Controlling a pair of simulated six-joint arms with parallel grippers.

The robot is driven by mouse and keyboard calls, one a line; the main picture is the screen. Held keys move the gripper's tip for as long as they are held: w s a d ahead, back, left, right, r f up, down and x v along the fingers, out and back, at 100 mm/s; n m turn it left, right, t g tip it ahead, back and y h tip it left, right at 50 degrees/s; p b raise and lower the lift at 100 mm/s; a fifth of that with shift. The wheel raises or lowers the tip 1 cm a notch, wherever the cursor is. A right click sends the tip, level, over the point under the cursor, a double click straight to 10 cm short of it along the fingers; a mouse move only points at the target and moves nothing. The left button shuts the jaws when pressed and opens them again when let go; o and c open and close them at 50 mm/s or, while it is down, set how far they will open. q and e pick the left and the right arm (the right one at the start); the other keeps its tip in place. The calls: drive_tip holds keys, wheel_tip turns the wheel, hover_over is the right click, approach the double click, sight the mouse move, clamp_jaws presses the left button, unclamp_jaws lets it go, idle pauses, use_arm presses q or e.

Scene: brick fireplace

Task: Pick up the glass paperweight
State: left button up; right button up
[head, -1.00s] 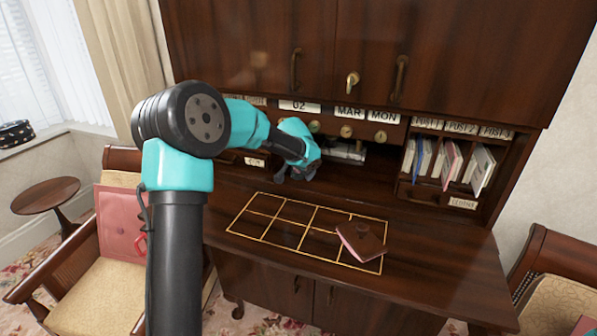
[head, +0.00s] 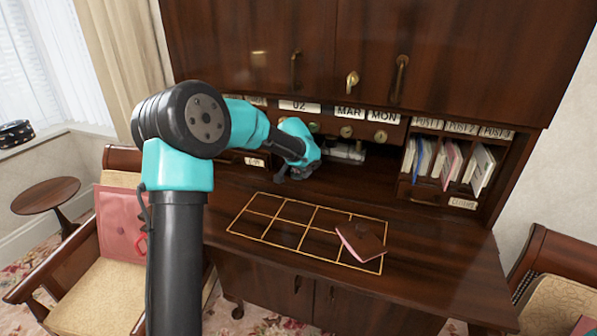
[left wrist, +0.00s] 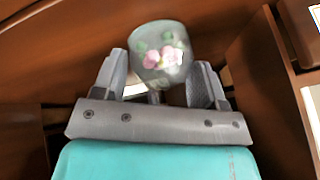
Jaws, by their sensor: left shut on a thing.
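The glass paperweight (left wrist: 160,55) is a rounded clear piece with pink flowers and green leaves inside. It shows in the left wrist view, between the two grey fingers of my left gripper (left wrist: 160,78), which is shut on it. In the head view my left gripper (head: 298,172) is at the desk's back cubbyholes, left of centre. The paperweight cannot be made out there, and the arm's end covers that spot. My right gripper is not in view.
A gold-lined grid (head: 270,216) marks the desktop (head: 440,262), with a dark red notebook (head: 362,242) lying at its right end. Letter slots (head: 450,160) stand at the back right. Cabinet doors (head: 350,50) hang above. Chairs flank the desk.

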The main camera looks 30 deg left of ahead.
use_arm(q)
drive_tip(key=shift+c, duration=0.7)
drive_tip(key=shift+r, duration=0.15)
drive_tip(key=shift+r, duration=0.6)
hover_over(292, 201)
drive_tip(key=shift+f, duration=0.1)
drive_tip(key=shift+w+r, duration=0.1)
drive_tip(key=shift+r, duration=0.4)
wheel_tip(292, 201, up, 13)
drive_tip(key=shift+f, duration=0.15)
